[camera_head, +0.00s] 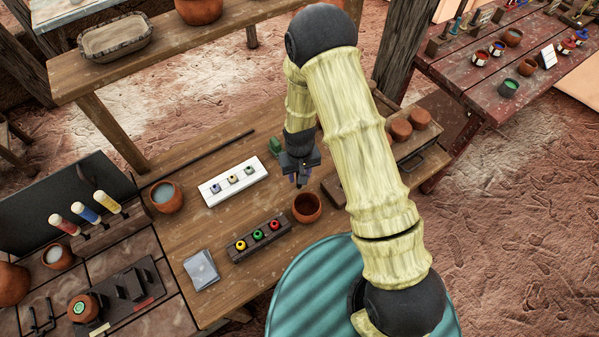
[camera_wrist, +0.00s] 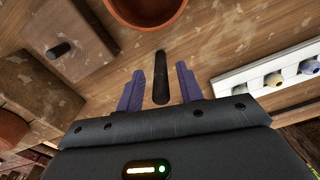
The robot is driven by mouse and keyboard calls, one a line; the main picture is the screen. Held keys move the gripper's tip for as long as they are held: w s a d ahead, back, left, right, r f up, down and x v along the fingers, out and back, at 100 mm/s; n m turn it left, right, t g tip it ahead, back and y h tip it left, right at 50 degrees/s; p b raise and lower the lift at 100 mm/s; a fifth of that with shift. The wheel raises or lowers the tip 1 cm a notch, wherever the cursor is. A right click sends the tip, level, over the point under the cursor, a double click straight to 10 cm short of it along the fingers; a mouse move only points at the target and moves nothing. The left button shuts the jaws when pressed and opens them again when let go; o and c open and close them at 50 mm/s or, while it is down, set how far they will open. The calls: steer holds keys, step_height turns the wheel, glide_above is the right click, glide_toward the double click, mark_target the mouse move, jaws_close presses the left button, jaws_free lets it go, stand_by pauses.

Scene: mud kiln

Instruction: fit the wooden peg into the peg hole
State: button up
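My gripper (camera_wrist: 160,88) points down over the wooden table, with its two purple fingers spread apart; in the head view, my gripper (camera_head: 298,177) is beside the clay bowl. A dark, narrow wooden peg (camera_wrist: 160,76) shows between the fingers in the wrist view, with a gap on each side. I cannot tell how far below the fingertips it is. A wooden block (camera_wrist: 84,30) lies at the upper left of the wrist view. It has a dark rounded spot (camera_wrist: 60,51), which looks like the peg hole. In the head view my arm hides most of the block.
A clay bowl (camera_head: 307,208) stands close to my gripper. A white rack (camera_head: 232,185) and a dark rack (camera_head: 259,236) with coloured pieces lie to the left. Clay pots (camera_head: 401,130) stand beyond my arm. Bare table lies between the white rack and the bowl.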

step_height(320, 180, up, 12)
steer(key=b, duration=0.2)
steer(key=shift+r+b, duration=0.15)
steer(key=shift+b, duration=0.15)
stand_by(0.3)
steer(key=shift+w, duration=0.1)
stand_by(0.4)
steer(key=s+d+r+m+t, duration=0.1)
steer(key=s+d+r+m, duration=0.1)
steer(key=s+d+r, duration=0.3)
steer(key=s+d+r+m+t, duration=0.1)
steer(key=s+d+r, duration=0.4)
steer(key=d, duration=0.5)
steer(key=shift+d+r+m+t, duration=0.3)
steer(key=shift+r+m, duration=0.1)
steer(key=shift+r, duration=0.15)
